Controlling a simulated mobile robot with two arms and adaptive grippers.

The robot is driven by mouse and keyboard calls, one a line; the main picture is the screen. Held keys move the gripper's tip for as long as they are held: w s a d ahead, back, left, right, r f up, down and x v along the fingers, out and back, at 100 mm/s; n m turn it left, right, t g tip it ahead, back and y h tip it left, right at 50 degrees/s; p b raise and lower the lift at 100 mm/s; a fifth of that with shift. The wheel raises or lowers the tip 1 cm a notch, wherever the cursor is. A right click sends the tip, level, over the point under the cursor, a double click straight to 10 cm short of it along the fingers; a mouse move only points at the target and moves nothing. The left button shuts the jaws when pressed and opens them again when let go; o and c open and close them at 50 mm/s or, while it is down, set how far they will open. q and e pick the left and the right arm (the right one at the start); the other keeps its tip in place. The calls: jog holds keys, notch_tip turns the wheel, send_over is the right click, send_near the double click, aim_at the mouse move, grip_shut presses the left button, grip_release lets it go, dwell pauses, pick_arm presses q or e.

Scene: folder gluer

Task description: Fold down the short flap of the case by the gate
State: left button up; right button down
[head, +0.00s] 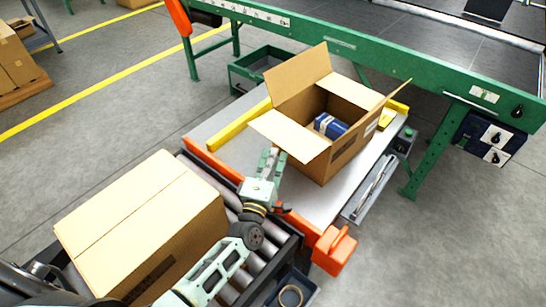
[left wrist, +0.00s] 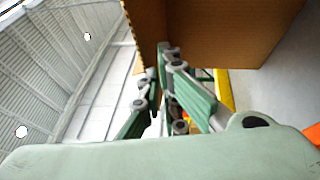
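The open brown case (head: 345,150) stands on the grey table with its flaps up or splayed outward. One flap (head: 290,135) leans out toward my left gripper; the back-left flap (head: 300,76) stands high. A blue item lies inside the case (head: 330,126). My left gripper (head: 270,152) is beside the case's near left side, just below the leaning flap, its fingers close together and holding nothing visible. In the left wrist view, the fingers (left wrist: 163,75) point up beside the cardboard (left wrist: 225,30); whether they touch it I cannot tell. My right gripper is out of view.
A closed carton (head: 140,220) sits on rollers at the lower left. An orange block with a handle (head: 334,250) is at the table's near end. Yellow bars (head: 240,125) flank the case. A green conveyor frame (head: 400,60) runs behind, with a green bin (head: 250,70) below.

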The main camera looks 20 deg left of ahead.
pick_arm(q)
jog(key=o, duration=0.4)
jog(key=shift+c, duration=0.2)
jog(key=s+f, duration=0.2)
jog(key=s, duration=1)
